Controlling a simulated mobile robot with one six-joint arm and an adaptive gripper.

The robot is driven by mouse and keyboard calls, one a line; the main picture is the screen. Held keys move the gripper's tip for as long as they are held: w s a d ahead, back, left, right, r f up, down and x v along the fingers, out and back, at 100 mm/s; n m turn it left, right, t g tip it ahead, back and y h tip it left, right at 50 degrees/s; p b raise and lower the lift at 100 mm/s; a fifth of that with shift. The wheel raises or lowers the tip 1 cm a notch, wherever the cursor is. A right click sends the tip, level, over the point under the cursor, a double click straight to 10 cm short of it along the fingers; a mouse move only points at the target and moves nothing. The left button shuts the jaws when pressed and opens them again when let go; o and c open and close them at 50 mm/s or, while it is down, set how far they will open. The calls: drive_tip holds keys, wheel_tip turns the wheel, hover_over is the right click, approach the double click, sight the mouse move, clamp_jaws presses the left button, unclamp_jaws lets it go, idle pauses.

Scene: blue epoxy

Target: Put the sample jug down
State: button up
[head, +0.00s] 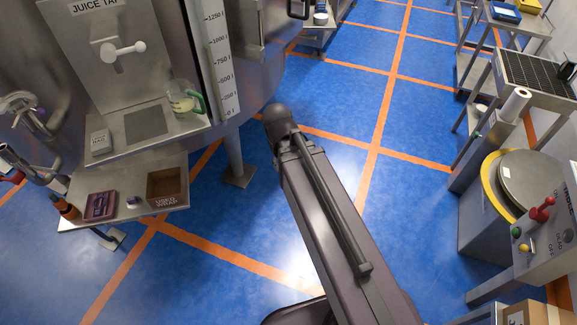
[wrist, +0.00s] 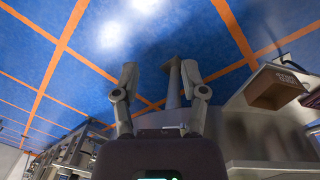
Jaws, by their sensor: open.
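The sample jug (head: 183,101), clear with a green handle, stands upright near the right end of the steel shelf (head: 172,127) under the juice tap (head: 122,49). It holds a little pale liquid. My gripper (wrist: 159,75) shows in the wrist view with its two fingers spread and nothing between them. Blue floor and a steel leg lie beyond the fingers. The jug does not show in the wrist view. In the head view my arm reaches up the middle, and the gripper itself is hidden. The gripper is apart from the jug.
A dark plate (head: 146,123) and a small grey device (head: 101,142) sit on the jug's shelf. A lower shelf holds a brown open box (head: 167,186) and a dark red tray (head: 101,205). A round-topped machine (head: 534,180) stands at right. The blue floor between is clear.

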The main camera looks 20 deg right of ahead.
drive_tip(key=shift+s+d+m+y, duration=0.2)
drive_tip(key=shift+s+m+y, duration=0.1)
drive_tip(key=shift+s+m, duration=0.2)
drive_tip(key=shift+s+d+m+y, duration=0.2)
drive_tip(key=shift+s+m+y, duration=0.15)
drive_tip(key=shift+m, duration=0.25)
wheel_tip(320, 180, up, 10)
drive_tip(key=p, duration=1)
drive_tip(key=shift+r, duration=0.15)
drive_tip(key=shift+o, duration=0.5)
